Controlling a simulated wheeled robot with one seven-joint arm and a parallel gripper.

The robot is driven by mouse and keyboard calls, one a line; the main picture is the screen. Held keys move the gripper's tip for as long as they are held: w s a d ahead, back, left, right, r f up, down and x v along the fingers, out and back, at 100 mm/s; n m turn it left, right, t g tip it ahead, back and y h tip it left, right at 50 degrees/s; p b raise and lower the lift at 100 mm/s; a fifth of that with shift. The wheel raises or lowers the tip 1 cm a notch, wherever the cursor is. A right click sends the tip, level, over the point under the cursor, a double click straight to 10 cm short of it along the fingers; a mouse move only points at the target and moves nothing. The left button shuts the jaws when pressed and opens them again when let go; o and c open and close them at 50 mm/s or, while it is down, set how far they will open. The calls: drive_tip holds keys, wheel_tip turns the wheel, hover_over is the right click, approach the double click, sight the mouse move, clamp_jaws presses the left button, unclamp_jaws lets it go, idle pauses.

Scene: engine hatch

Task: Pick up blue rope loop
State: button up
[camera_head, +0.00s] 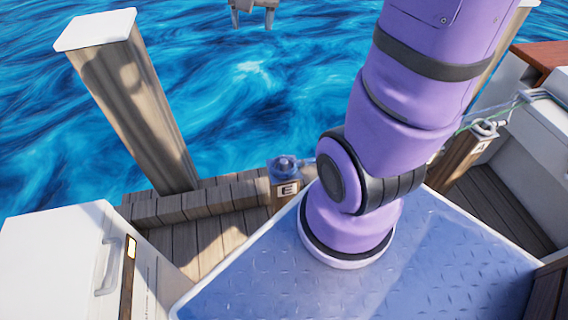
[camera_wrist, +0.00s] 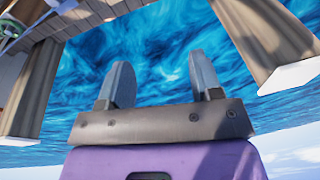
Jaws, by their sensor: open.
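A small blue coil (camera_head: 285,163), which looks like the rope loop, sits on top of a short wooden post (camera_head: 286,190) marked "E" in the head view. A bit of line runs from it to the right, behind my arm. Its exact shape is too small to tell. My gripper (camera_head: 252,18) shows at the top edge of the head view, over the water and well apart from the coil. In the wrist view my gripper (camera_wrist: 158,85) has its two grey fingers wide apart, with only water between them. The coil is not clearly seen there.
A tall post (camera_head: 130,105) with a white cap stands at left. A white box with a handle (camera_head: 70,265) is at front left. A blue hatch plate (camera_head: 440,270) lies under my arm. Another short post (camera_head: 465,160) with pale rope stands at right.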

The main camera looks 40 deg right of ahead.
drive_tip(key=w+d+f+m+g+y, duration=0.1)
drive_tip(key=w+d+f+m, duration=0.15)
drive_tip(key=d+f, duration=0.3)
drive_tip(key=w+d+f+m+g, duration=0.1)
drive_tip(key=w+d+f+m, duration=0.2)
drive_tip(key=f, duration=0.4)
drive_tip(key=m+y, duration=0.4)
drive_tip(key=m, duration=0.8)
hover_over(303, 160)
drive_tip(key=d, duration=0.3)
wheel_tip(303, 160, down, 40)
drive_tip(key=shift+x, duration=2.95)
drive_tip(key=shift+a, duration=0.15)
